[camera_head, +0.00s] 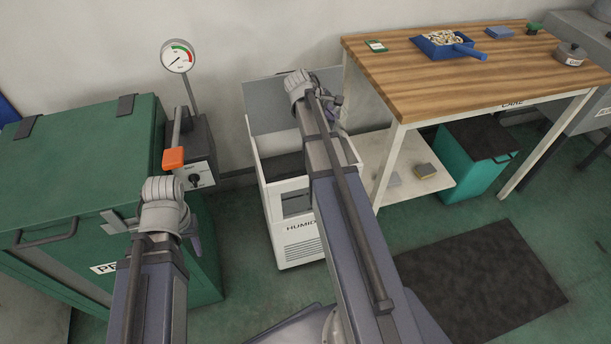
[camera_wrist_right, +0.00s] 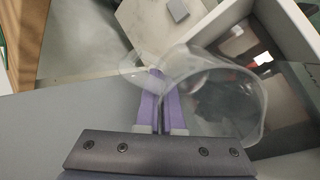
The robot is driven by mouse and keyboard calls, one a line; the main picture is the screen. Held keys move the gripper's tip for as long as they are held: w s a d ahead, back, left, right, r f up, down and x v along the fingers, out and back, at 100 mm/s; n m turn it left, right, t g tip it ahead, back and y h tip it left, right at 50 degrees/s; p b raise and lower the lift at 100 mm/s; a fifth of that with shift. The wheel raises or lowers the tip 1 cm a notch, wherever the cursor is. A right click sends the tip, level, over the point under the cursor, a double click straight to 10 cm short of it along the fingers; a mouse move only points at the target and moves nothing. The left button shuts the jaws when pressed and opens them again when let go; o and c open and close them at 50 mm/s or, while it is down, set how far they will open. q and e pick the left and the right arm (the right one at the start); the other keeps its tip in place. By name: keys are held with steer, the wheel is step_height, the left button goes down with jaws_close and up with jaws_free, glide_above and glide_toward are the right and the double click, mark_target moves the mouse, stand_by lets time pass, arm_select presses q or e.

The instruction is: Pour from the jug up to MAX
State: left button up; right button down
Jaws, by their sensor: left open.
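The white humidifier (camera_head: 297,250), its label partly hidden by my right arm, stands on the floor with its grey lid (camera_head: 262,108) raised. My right gripper (camera_wrist_right: 157,105) has its purple fingers close together on the clear jug (camera_wrist_right: 243,112). In the right wrist view the jug is over the open humidifier (camera_wrist_right: 281,23); in the head view my arm hides most of it. I cannot make out a water level or a MAX mark. My left gripper (camera_head: 194,243) is open, mostly behind its own wrist, beside the green cabinet.
The green cabinet (camera_head: 75,165) is at the left, with a dial gauge (camera_head: 177,56) and an orange-handled lever (camera_head: 173,158) beside it. A wooden workbench (camera_head: 420,75) with a blue dustpan (camera_head: 445,50) stands right of the humidifier. A dark mat (camera_head: 490,285) lies on open floor.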

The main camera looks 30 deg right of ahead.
steer(key=shift+s+d+r, duration=0.1)
steer(key=shift+s+d, duration=0.05)
steer(key=shift+r+h, duration=0.25)
steer(key=shift+h, duration=0.25)
stand_by(0.5)
steer(key=shift+a+r+h, duration=0.25)
steer(key=shift+r+h, duration=0.05)
steer(key=shift+r, duration=0.1)
steer(key=shift+b, duration=0.35)
steer(key=shift+a+r+h, duration=0.1)
steer(key=shift+r+h, duration=0.25)
steer(key=shift+h, duration=0.05)
stand_by(0.6)
steer(key=shift+s+a+r+h+b, duration=0.1)
steer(key=shift+r+h+b, duration=0.2)
steer(key=shift+r+h, duration=0.1)
